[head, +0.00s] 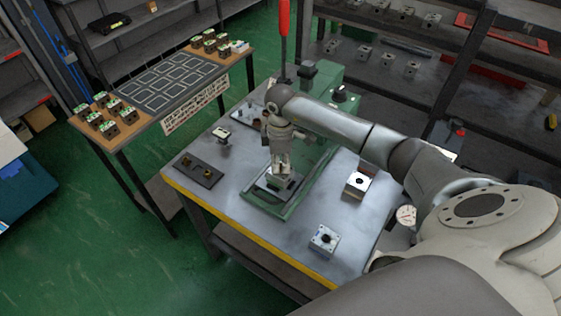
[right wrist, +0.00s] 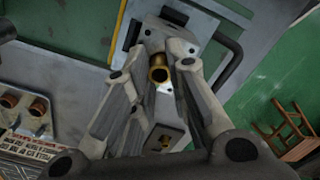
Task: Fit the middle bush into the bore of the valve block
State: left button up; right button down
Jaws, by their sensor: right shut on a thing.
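My right gripper (head: 281,174) points down over the green press base (head: 262,203) on the table. In the right wrist view it is shut on a brass bush (right wrist: 158,70), held between the fingertips with its round open end showing. Beneath the fingers a grey metal block or plate (head: 266,184) lies on the press base, mostly hidden by the gripper. I cannot tell whether the bush touches it or is over a bore. Other metal blocks with dark bores stand at the table's right (head: 357,184) and front right (head: 323,239). My left gripper is not in view.
A dark holder (head: 198,170) with small brass parts lies at the table's left, and a small block (head: 221,134) stands behind it. The red press lever (head: 284,32) rises behind the gripper. A side table (head: 160,85) holds several small blocks at its ends.

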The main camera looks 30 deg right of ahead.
jog(key=c, duration=1.3)
grip_release()
jog(key=shift+r, duration=0.15)
notch_tip(320, 180, up, 12)
jog(key=shift+f, duration=0.15)
